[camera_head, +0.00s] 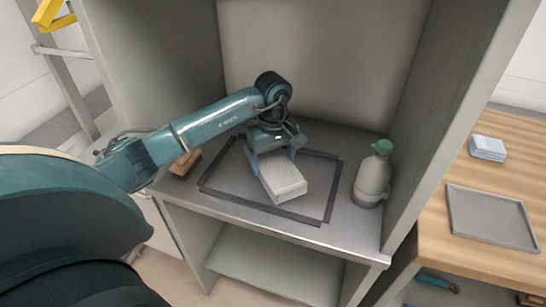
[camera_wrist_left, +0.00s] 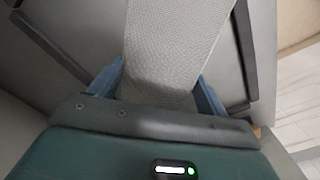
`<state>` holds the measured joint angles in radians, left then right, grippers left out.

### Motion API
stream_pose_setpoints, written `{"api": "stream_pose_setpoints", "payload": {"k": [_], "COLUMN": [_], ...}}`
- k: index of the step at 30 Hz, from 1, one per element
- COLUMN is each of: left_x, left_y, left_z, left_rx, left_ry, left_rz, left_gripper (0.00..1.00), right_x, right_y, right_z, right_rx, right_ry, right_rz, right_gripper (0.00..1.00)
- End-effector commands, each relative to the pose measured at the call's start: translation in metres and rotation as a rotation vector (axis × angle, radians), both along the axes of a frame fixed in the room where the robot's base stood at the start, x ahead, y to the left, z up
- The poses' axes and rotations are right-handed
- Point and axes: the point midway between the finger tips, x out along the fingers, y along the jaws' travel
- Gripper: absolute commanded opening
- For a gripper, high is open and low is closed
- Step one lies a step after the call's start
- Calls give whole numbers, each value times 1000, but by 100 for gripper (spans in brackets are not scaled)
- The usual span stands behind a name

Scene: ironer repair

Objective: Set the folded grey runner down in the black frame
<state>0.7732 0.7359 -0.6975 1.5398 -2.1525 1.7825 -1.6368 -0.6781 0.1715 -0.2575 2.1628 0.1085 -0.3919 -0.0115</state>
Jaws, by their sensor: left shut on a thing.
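The folded grey runner (camera_head: 284,184) is pale and oblong. My left gripper (camera_head: 272,160) is shut on its far end, with one blue finger on each side. In the left wrist view the runner (camera_wrist_left: 175,50) reaches away from between the fingers (camera_wrist_left: 160,85). The black frame (camera_head: 333,190) lies flat on the grey shelf. In the head view the runner is inside the frame's outline, its near end close to the front bar. Bars of the frame (camera_wrist_left: 245,50) show on both sides of the runner in the wrist view. I cannot tell whether the runner touches the shelf.
A grey bottle with a green cap (camera_head: 373,175) stands right of the frame. A wooden brush-like block (camera_head: 186,163) lies left of it. Cabinet walls close in the sides and back. A wooden table at right holds a pale stack (camera_head: 488,148) and a grey tray (camera_head: 490,217).

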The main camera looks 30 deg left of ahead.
Motion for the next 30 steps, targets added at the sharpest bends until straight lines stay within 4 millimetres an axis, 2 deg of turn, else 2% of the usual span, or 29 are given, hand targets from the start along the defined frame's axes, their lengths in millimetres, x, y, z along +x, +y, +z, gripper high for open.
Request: {"api": "stream_pose_setpoints", "payload": {"k": [11, 28, 29, 30], "left_x": [0, 0, 0, 0], "left_y": [0, 0, 0, 0], "left_z": [-1, -12, -11, -11], "left_rx": [-1, 1, 0, 0], "left_ry": [-1, -1, -1, -1], "left_rz": [0, 1, 1, 1], "left_gripper": [51, 51, 79, 82], "right_x": [0, -1, -1, -1], "right_y": [0, 0, 0, 0], "right_z": [-1, -10, -9, -9], "right_rx": [0, -2, -2, -2], "right_ry": [0, 1, 1, 1], "right_rz": [-1, 0, 0, 0], "right_gripper": [36, 36, 36, 36]}}
